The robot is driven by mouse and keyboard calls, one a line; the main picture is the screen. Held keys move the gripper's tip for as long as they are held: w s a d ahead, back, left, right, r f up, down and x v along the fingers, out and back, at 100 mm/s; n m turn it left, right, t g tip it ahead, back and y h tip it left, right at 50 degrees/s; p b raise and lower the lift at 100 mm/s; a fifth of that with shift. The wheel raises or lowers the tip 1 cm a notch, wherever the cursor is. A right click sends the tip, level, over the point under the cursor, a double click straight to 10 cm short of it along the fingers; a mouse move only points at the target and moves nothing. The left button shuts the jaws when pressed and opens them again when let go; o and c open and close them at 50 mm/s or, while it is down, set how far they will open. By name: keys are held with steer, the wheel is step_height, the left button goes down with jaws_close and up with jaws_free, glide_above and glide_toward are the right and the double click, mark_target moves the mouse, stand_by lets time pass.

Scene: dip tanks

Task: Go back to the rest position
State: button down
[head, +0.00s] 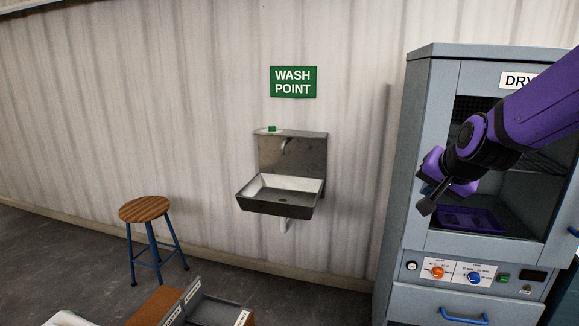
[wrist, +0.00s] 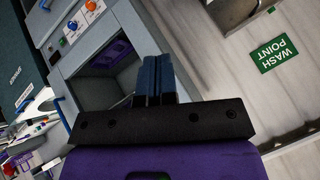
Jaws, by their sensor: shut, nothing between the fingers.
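My purple arm comes in from the right in the head view, and my gripper (head: 426,202) hangs in front of the drying cabinet (head: 425,150). In the wrist view my gripper (wrist: 156,80) has its two dark fingers together with nothing between them. A purple tray (head: 470,220) lies inside the cabinet's open chamber, behind and below my gripper. Part of the tray also shows in the wrist view (wrist: 112,52). My arm hides part of the chamber and of the cabinet's sign.
A steel sink (head: 280,195) hangs on the corrugated wall under a green "WASH POINT" sign (head: 293,82). A stool (head: 146,209) stands to its left. The cabinet's panel has an orange knob (head: 437,273) and a blue knob (head: 474,277). Boxes (head: 215,311) stand at the bottom edge.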

steer(key=s+r+n+g, duration=0.1)
steer(key=s+r+n, duration=0.1)
steer(key=s, duration=1)
steer(key=s+r+n+g, duration=0.2)
steer(key=s+r+n, duration=0.1)
steer(key=s, duration=0.9)
steer(key=shift+d+r+n+h, duration=0.25)
steer(key=shift+d+n, duration=0.2)
steer(key=shift+n, duration=0.35)
